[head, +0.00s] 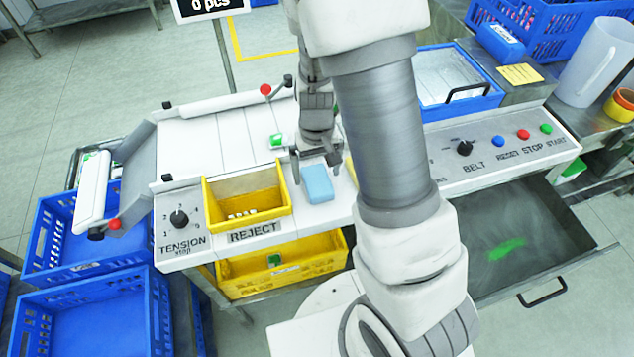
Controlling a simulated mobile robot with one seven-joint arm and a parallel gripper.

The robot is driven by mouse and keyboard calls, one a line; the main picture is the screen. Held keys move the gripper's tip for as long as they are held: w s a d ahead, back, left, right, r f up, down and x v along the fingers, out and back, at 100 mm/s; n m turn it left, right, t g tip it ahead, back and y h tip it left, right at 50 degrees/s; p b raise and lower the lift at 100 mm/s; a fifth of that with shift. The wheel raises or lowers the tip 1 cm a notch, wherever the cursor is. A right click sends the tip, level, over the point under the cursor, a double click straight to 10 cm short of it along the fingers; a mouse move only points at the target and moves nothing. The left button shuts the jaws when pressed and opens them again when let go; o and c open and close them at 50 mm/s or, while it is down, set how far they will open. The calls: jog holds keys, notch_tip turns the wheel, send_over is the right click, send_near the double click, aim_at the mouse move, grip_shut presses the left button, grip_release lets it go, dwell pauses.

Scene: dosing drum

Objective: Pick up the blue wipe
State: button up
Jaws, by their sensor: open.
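The blue wipe (317,184) is a light blue folded block. It lies on the white machine deck, just right of the yellow reject bin (247,201). My gripper (317,174) points down right at the wipe's back edge, with its fingers spread apart and nothing seen between them. One finger is near the wipe's back left corner and the other near its back right. I cannot tell whether they touch it. My arm hides the deck to the right of the wipe.
The reject bin's wall stands close left of the wipe and holds small white pieces. A control panel (495,150) with buttons is to the right, above an open drawer (520,245). Blue crates (95,310) stand at lower left.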

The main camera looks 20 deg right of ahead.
aim_at(322, 179)
jog(key=shift+f, duration=0.8)
jog(key=c, duration=1.3)
jog(key=shift+o, duration=0.2)
jog(key=shift+r, duration=0.1)
jog(key=shift+r, duration=0.5)
jog(key=r, duration=0.2)
jog(key=d+r, duration=0.1)
jog(key=shift+s+r+p, duration=0.3)
jog(key=shift+r, duration=0.1)
jog(key=s+d+r, duration=0.5)
jog(key=d+r, duration=0.1)
jog(key=d, duration=0.2)
jog(key=shift+s+d, duration=0.3)
jog(key=shift+d, duration=0.1)
